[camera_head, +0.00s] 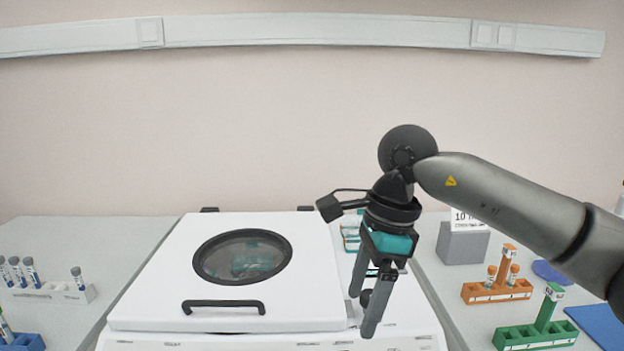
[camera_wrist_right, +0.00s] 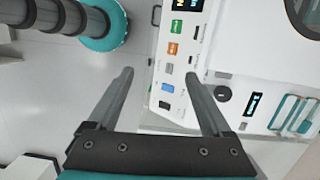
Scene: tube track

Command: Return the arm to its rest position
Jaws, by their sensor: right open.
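My right arm comes in from the right in the head view. Its gripper (camera_head: 366,312) points down and is open, with nothing between the fingers. It hangs in front of the right part of a white centrifuge-like machine with a closed lid (camera_head: 150,290). In the right wrist view the two fingers of the right gripper (camera_wrist_right: 160,80) stand apart, with the machine's button panel (camera_wrist_right: 178,70) and the floor beyond them. My left gripper is not in the head view.
At left, a white rack (camera_head: 60,292) holds several tubes, with a blue rack (camera_head: 25,342) nearer. At right are a grey block (camera_head: 463,243), an orange rack (camera_head: 497,291), a green rack (camera_head: 536,336), a blue disc (camera_head: 551,271) and a blue mat (camera_head: 598,325). The space above the lid is clear.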

